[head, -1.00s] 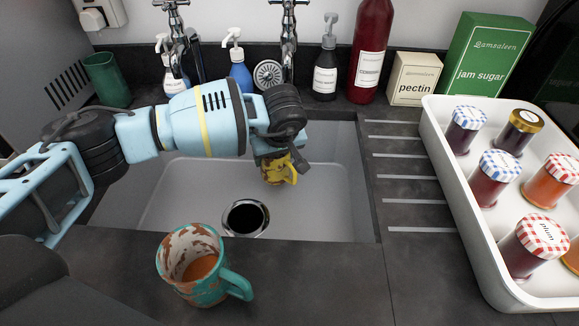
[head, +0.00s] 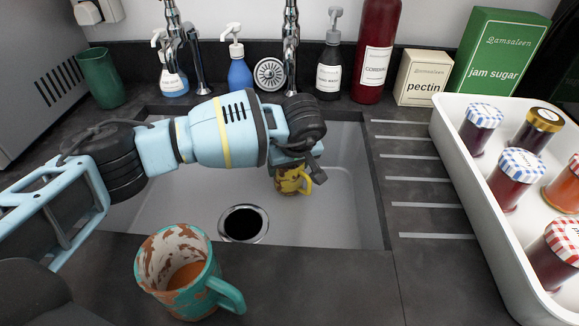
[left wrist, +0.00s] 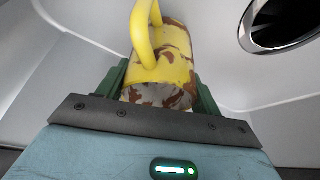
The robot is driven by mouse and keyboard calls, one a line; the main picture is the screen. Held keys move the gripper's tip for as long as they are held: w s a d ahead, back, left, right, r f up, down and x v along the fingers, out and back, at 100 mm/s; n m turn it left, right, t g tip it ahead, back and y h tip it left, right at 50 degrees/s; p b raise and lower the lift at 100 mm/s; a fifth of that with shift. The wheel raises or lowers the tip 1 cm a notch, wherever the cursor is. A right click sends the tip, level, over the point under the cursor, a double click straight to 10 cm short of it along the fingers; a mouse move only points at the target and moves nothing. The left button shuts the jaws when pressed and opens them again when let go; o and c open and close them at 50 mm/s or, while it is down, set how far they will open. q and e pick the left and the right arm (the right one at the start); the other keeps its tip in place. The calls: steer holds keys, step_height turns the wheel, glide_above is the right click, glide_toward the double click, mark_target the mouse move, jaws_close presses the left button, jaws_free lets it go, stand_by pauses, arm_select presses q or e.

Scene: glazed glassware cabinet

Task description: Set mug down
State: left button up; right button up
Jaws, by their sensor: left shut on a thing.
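A yellow mug with brown stains (head: 290,182) is in the sink (head: 330,215), toward its back right. My left gripper (head: 295,168) is shut on it. In the left wrist view the yellow mug (left wrist: 160,60) sits between the green fingers of the left gripper (left wrist: 162,90), with its handle toward the upper left. I cannot tell whether the mug touches the sink floor. A teal mug with brown stains and brown liquid (head: 185,272) stands on the counter in front of the sink. My right gripper is not in view.
The drain hole (head: 243,223) is left of the yellow mug, and shows in the wrist view (left wrist: 280,22). Taps (head: 290,50) and bottles stand behind the sink. A white tray (head: 470,215) of jam jars is at the right. The grooved drainer (head: 425,190) is clear.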

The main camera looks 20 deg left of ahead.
arm_select(q)
steer(key=shift+f, duration=0.1)
steer(key=o, duration=1.2)
steer(key=shift+r, duration=0.35)
steer(key=v, duration=1.1)
steer(key=shift+s+d+r+p, duration=0.1)
steer(key=shift+d+r+p, duration=0.05)
steer(key=shift+r+p, duration=0.25)
steer(key=shift+f, duration=0.1)
